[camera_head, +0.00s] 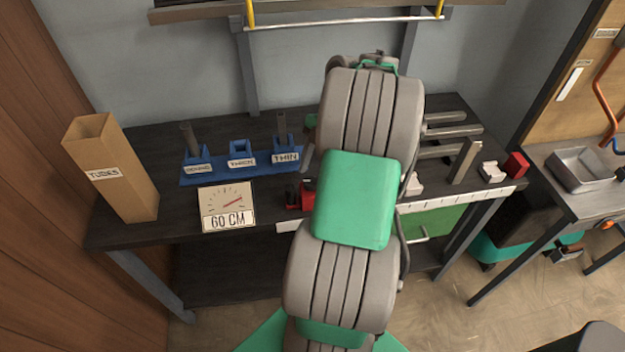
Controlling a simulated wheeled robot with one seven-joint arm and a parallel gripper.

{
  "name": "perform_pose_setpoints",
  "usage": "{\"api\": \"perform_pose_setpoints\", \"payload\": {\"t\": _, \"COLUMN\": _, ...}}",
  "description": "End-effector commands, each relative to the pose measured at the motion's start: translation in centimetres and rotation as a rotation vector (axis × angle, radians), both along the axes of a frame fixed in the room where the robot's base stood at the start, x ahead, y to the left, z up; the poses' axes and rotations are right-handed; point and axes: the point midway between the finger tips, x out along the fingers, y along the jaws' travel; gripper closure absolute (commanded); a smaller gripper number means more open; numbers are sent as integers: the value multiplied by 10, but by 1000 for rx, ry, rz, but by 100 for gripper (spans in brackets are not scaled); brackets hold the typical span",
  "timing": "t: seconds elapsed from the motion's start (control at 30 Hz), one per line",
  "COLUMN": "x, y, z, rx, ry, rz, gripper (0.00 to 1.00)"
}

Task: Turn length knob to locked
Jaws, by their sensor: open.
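I cannot pick out a length knob for certain. A red block with a dark part (306,195) sits at the left of the white ruled strip (460,198) on the bench front, partly hidden by my arm. My grey and green arm rises through the middle of the view and covers the centre of the bench. My gripper is hidden behind it, so its place relative to the knob does not show.
On the dark bench (135,225) stand a cardboard "TUBES" box (110,170) and a blue labelled rack (240,165) with tubes. Grey bars (455,131), an upright grey plate (465,160) and a red block (516,165) lie right. A metal tray (580,170) sits on the right table.

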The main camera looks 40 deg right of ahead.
Motion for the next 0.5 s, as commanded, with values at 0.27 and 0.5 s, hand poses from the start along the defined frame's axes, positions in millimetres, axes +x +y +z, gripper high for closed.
{"api": "perform_pose_setpoints", "payload": {"t": 0.27, "x": 0, "y": 7, "z": -16, "rx": -2, "ry": -1, "rz": 0, "gripper": 45}}
{"api": "perform_pose_setpoints", "payload": {"t": 0.5, "x": 0, "y": 7, "z": -16, "rx": -2, "ry": -1, "rz": -1, "gripper": 54}}
